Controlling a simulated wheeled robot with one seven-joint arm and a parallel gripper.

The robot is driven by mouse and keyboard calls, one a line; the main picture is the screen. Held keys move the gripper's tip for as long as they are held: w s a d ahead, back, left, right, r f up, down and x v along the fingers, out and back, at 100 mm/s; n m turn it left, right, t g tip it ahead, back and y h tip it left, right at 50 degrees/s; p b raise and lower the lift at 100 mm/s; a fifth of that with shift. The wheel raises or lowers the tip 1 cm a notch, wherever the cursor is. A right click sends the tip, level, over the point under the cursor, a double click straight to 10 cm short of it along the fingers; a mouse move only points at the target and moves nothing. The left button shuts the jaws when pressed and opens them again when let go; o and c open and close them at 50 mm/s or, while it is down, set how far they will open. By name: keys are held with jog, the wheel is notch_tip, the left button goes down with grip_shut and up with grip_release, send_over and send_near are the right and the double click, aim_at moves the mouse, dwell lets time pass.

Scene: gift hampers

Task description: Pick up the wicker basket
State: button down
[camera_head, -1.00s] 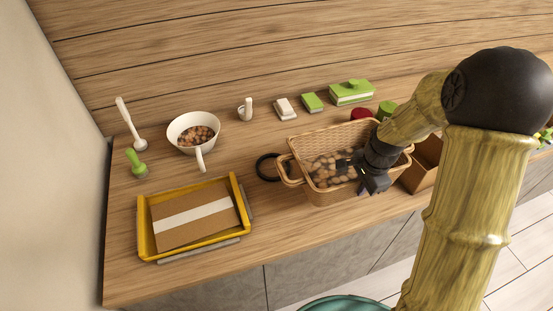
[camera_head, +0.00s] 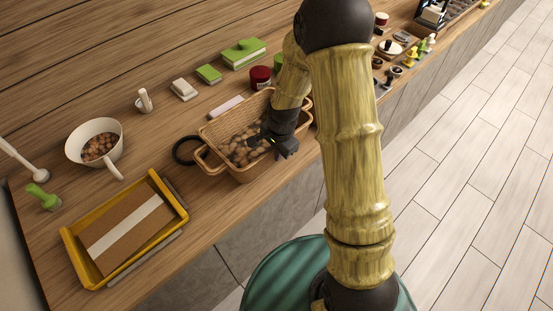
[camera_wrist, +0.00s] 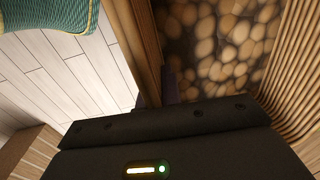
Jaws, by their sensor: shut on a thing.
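The wicker basket (camera_head: 247,174) is a tan woven box with a loop handle at its left end. It holds many round brown nut-like pieces (camera_head: 240,148). My gripper (camera_head: 286,150) reaches down to the basket's front rim near its right end and is shut on that rim. In the wrist view the basket's wall (camera_wrist: 138,45) runs down to the dark gripper body, with the brown pieces (camera_wrist: 225,45) to its right. The fingertips are mostly hidden there.
A black ring (camera_head: 176,150) lies left of the basket. A pale bar (camera_head: 227,106), a red jar (camera_head: 260,78) and green boxes (camera_head: 243,54) stand behind it. Open floor lies right.

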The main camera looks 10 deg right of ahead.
jog(key=p, duration=0.1)
send_over(277, 171)
jog(key=shift+f, duration=2.1)
jog(key=shift+f, duration=0.1)
jog(key=c, duration=1.6)
grip_release()
jog(key=r, duration=0.4)
jog(key=r+b, duration=0.1)
jog(key=r, duration=0.3)
jog(key=s+r, duration=0.1)
jog(key=r, duration=0.3)
jog(key=shift+s+d+r+b, duration=0.1)
jog(key=shift+d+b, duration=0.25)
jog(key=shift+b, duration=0.05)
